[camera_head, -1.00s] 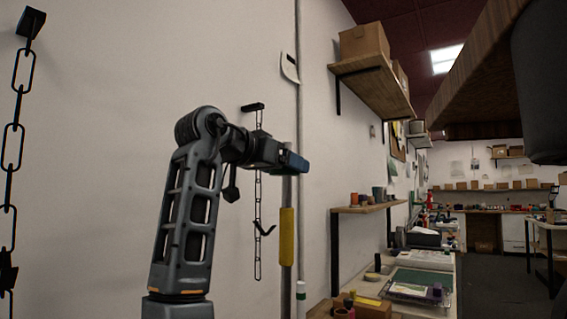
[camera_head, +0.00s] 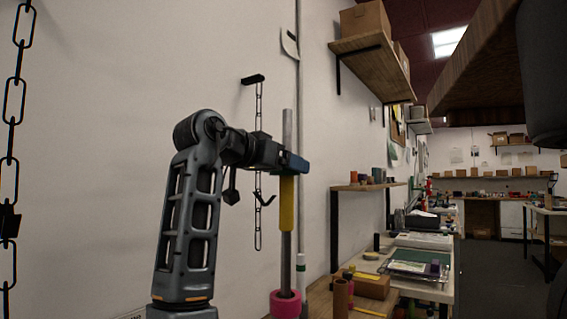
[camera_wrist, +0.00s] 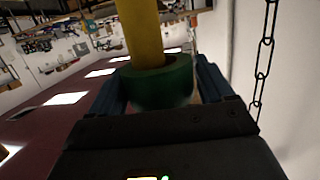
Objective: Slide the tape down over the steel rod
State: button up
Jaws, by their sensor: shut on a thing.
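The steel rod (camera_head: 287,125) stands upright in the head view, with a yellow band (camera_head: 287,205) partway down. My gripper (camera_head: 290,162) is at the upper end of the yellow band, and bare rod rises above it. In the wrist view my gripper (camera_wrist: 160,85) has its blue fingers shut on a green tape roll (camera_wrist: 160,86). The yellow part of the rod (camera_wrist: 140,28) passes into the roll's hole, so the roll is around the rod. In the head view my gripper hides the roll. A pink roll (camera_head: 285,304) sits around the rod low down.
A chain with a hook (camera_head: 258,150) hangs on the wall behind the gripper. A thin wall pipe (camera_head: 300,80) runs just right of the rod. A wooden shelf (camera_head: 366,187) and a cluttered bench (camera_head: 420,265) are to the right. The rod between yellow band and pink roll is clear.

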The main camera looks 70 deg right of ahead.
aim_at(280, 219)
jog(key=shift+f+b, duration=2.7)
jog(key=shift+f, duration=2)
jog(key=shift+s+f+b, duration=0.15)
jog(key=shift+f+b, duration=0.35)
jog(key=shift+f, duration=0.3)
jog(key=shift+s+f+b, duration=0.15)
jog(key=shift+f+b, duration=0.35)
jog(key=shift+f, duration=0.25)
jog(key=o, duration=0.7)
jog(key=shift+w, duration=0.15)
jog(key=shift+o, duration=1.3)
jog(key=shift+r, duration=0.15)
jog(key=shift+r+p, duration=0.3)
jog(key=shift+p, duration=0.1)
notch_tip(280, 219, up, 30)
jog(key=p, duration=1.8)
jog(key=shift+w+r, duration=0.15)
jog(key=shift+r, duration=0.05)
